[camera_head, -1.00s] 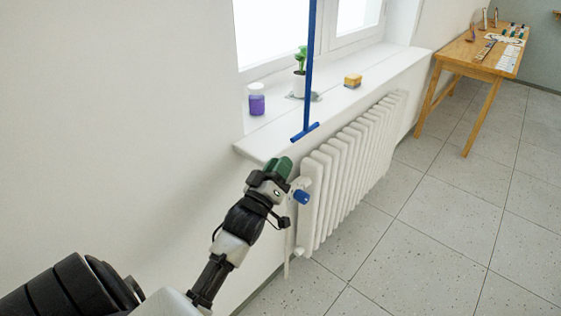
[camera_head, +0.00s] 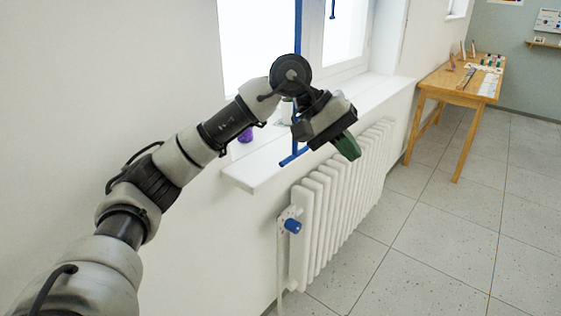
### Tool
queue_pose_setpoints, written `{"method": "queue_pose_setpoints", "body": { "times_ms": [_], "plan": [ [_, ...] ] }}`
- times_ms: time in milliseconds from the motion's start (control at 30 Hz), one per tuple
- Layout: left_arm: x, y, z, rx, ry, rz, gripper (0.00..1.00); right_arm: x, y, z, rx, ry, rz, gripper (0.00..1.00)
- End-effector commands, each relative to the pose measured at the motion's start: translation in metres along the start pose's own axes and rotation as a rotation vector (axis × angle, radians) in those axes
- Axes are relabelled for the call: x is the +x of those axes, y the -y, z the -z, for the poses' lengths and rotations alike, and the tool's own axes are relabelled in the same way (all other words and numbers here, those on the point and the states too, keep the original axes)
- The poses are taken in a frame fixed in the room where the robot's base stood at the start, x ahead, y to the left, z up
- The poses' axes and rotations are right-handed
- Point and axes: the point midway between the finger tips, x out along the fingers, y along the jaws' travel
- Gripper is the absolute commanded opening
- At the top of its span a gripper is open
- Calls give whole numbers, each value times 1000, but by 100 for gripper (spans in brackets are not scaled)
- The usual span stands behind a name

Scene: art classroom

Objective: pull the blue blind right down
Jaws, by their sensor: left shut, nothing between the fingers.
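A blue pull rod (camera_head: 298,28) hangs in front of the window, with a blue crossbar handle (camera_head: 289,161) at its lower end near the sill's front edge. My left arm crosses in front of the rod and hides its middle part. My left gripper (camera_head: 347,147) is shut and empty, its green fingers pointing down and right in front of the radiator. It is to the right of the crossbar and apart from it in the picture. A second blue rod end (camera_head: 333,8) shows at the top. The blind's cloth is out of view. My right gripper is not in view.
A white radiator (camera_head: 335,195) with a blue valve knob (camera_head: 292,226) is below. A wooden table (camera_head: 455,88) stands at the back right. The floor on the right is clear.

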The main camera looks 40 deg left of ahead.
Motion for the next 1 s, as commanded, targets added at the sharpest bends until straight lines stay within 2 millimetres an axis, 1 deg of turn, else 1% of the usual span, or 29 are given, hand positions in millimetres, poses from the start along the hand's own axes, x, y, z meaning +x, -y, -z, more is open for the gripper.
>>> {"method": "queue_pose_setpoints", "body": {
  "times_ms": [33,67,100,200,300,400,467,567,667,1000],
  "plan": [
    [-21,15,15,133,-96,119,0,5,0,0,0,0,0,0],
    [-34,24,22,209,-137,195,0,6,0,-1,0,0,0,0],
    [-50,37,31,297,-180,295,0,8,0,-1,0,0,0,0],
    [-91,61,46,453,-239,508,0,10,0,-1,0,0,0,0],
    [-120,77,52,534,-250,651,0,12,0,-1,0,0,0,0],
    [-133,85,55,572,-246,722,0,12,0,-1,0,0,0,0],
    [-135,88,56,580,-244,738,0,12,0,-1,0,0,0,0],
    [-127,94,60,582,-240,741,0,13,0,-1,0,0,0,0],
    [-114,104,66,581,-239,740,0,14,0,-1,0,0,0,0],
    [-62,144,96,581,-239,737,0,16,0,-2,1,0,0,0]
  ]
}}
